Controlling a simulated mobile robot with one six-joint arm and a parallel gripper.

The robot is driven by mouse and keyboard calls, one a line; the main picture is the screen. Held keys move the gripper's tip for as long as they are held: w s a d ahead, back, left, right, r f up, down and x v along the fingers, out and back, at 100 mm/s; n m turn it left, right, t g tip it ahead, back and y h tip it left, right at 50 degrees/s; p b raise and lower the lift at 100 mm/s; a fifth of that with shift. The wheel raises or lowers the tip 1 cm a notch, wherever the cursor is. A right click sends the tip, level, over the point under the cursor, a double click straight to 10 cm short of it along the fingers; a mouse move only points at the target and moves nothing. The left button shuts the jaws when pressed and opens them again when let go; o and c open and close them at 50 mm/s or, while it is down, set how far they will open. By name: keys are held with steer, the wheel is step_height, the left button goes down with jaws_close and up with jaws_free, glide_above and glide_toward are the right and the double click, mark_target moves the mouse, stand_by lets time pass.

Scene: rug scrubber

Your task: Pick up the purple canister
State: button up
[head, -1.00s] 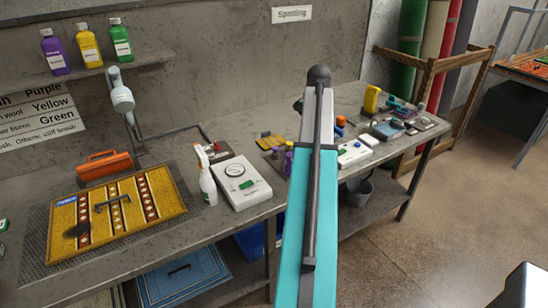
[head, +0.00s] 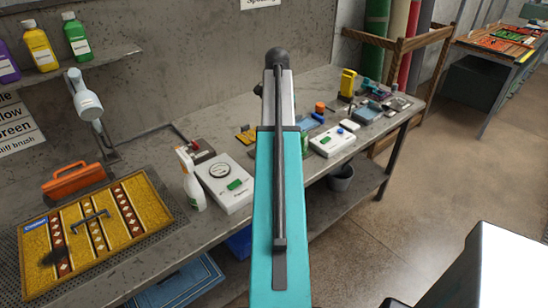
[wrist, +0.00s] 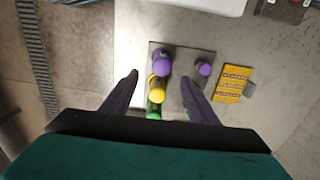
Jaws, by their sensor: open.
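In the wrist view, a purple canister (wrist: 161,62) stands on a grey tray (wrist: 183,50), seen from above. A yellow canister (wrist: 157,95) and a green canister (wrist: 153,112) stand in line with it, nearer my gripper's base. A second, smaller purple-topped container (wrist: 204,68) stands to the right on the same tray. My gripper (wrist: 158,77) is open and empty, its dark fingers on either side of the row in the picture. The height gap to the canisters is hard to tell. In the head view my arm hides this group and the gripper.
A yellow patterned swatch (wrist: 232,82) lies beside the tray.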

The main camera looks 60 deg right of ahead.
steer(key=shift+f, duration=0.1)
steer(key=shift+f+p, duration=1.05)
steer(key=shift+f, duration=3.15)
steer(key=shift+w+d+f+p, duration=0.1)
steer(key=shift+f+p, duration=0.4)
steer(key=shift+f, duration=0.2)
steer(key=shift+w+d+f+p, duration=0.1)
steer(key=shift+f+p, duration=0.4)
steer(key=shift+f, duration=0.2)
steer(key=shift+f+p, duration=0.3)
steer(key=shift+f, duration=0.9)
steer(key=shift+c, duration=0.4)
steer(key=c, duration=1.1)
